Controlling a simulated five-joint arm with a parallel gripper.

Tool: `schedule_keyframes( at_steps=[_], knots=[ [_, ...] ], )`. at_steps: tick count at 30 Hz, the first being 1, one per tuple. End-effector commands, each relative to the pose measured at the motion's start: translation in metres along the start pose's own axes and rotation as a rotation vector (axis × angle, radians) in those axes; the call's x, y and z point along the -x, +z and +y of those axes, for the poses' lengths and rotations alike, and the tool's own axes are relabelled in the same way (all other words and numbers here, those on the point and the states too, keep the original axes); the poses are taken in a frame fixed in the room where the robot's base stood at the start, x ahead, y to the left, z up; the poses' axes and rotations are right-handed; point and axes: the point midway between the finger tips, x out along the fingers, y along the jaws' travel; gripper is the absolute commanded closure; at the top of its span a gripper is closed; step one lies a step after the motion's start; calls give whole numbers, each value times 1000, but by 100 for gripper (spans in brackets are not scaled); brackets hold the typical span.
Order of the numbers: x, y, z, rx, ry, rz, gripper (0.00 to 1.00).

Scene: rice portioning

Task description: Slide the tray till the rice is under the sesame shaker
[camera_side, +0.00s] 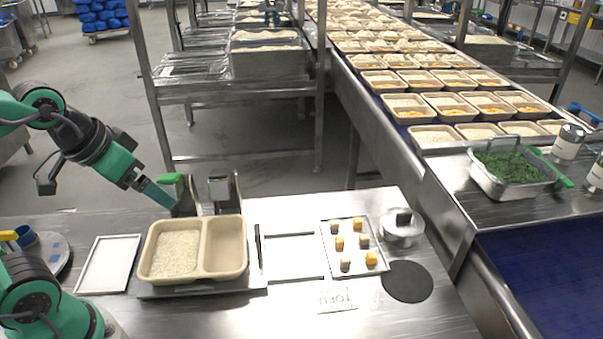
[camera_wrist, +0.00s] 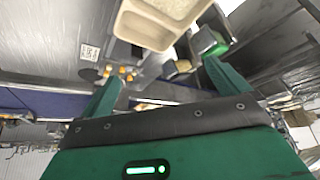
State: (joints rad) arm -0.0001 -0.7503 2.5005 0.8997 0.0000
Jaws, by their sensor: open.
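The beige two-compartment tray (camera_side: 227,246) sits on a dark flat plate on the steel table. White rice (camera_side: 176,252) fills much of its left compartment; the right one is empty. In the wrist view the tray (camera_wrist: 142,30) shows at the top, with rice (camera_wrist: 180,7) in its upper part. My gripper (camera_side: 172,204) is above the table behind the tray's left back corner, apart from the rice. Its fingers (camera_wrist: 162,70) are spread with nothing held. I cannot tell which thing is the sesame shaker; two dark-topped metal canisters (camera_side: 568,143) stand at the far right.
A green-topped piece (camera_side: 173,182) and a metal box (camera_side: 219,187) stand close behind the tray. An empty white frame (camera_side: 109,264) lies left. Right are another white frame (camera_side: 294,233), a plate of small pieces (camera_side: 338,265), a lidded pot (camera_side: 402,232) and a black disc (camera_side: 407,282).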

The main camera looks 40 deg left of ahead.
Motion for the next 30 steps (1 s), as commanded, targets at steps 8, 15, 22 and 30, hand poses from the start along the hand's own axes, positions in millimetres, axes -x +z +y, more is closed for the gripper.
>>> schedule_keyframes(
  at_steps=[8,15,22,30],
  knots=[
    [0,0,0,0,0,0,0],
    [0,0,0,0,0,0,8],
    [-3,-5,2,21,3,-15,53],
    [-18,-25,10,129,9,-88,80]
  ],
)
